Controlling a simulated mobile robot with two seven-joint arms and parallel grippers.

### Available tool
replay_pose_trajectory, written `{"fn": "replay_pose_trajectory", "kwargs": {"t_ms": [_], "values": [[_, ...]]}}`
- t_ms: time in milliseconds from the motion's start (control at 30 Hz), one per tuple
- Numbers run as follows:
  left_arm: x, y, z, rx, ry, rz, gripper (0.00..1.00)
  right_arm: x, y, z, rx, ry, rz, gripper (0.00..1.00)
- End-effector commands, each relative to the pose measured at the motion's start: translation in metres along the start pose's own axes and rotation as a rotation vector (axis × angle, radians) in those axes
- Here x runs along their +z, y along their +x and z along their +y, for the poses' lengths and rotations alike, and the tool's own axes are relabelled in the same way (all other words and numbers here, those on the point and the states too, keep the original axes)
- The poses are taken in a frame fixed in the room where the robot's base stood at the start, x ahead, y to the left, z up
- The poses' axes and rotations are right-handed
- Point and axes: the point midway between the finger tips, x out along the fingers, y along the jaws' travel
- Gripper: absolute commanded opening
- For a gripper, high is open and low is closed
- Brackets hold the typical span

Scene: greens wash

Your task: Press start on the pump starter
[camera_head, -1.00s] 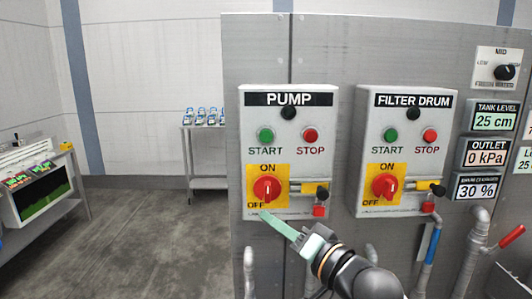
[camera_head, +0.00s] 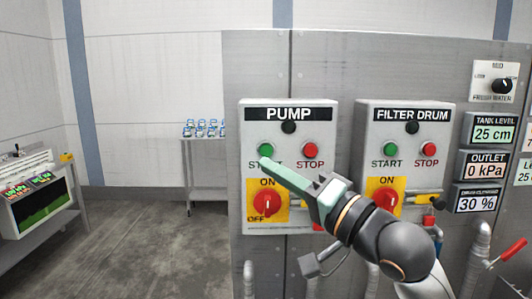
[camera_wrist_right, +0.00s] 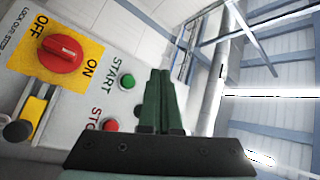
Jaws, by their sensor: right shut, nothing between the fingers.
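The pump starter (camera_head: 320,112) is a grey box on the metal cabinet. Its green START button (camera_head: 266,150) is at the upper left, with the red STOP button (camera_head: 310,150) to its right and a dark lamp above. The red rotary switch (camera_head: 265,204) on a yellow plate has its handle towards ON. My right gripper (camera_head: 265,163) is shut and empty, its tips over the START label just below the green button. In the right wrist view, the fingers (camera_wrist_right: 161,72) are beside the green button (camera_wrist_right: 127,81); contact cannot be told. My left gripper is not in view.
The similar filter drum starter (camera_head: 410,116) is to the right, partly behind my right arm. Displays include an outlet reading of 0 kPa (camera_head: 486,158). Pipes and a red-handled valve (camera_head: 514,250) stand lower right. Open floor (camera_head: 150,230) lies left, with a side table (camera_head: 186,140) behind.

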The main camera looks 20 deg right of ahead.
Motion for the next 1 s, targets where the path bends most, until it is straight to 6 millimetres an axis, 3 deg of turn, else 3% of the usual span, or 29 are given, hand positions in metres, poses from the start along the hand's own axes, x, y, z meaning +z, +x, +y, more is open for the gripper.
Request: {"fn": "replay_pose_trajectory", "kwargs": {"t_ms": [300, 500, 1000], "values": [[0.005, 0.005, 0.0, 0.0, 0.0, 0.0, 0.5, -0.024, 0.031, 0.024, 0.003, -0.001, 0.003, 0.0], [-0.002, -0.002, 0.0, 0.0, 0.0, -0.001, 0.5, -0.034, 0.046, 0.032, 0.002, 0.0, -0.001, 0.0], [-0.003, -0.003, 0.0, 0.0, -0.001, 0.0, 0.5, -0.036, 0.05, 0.037, 0.0, -0.001, 0.0, 0.0]]}}
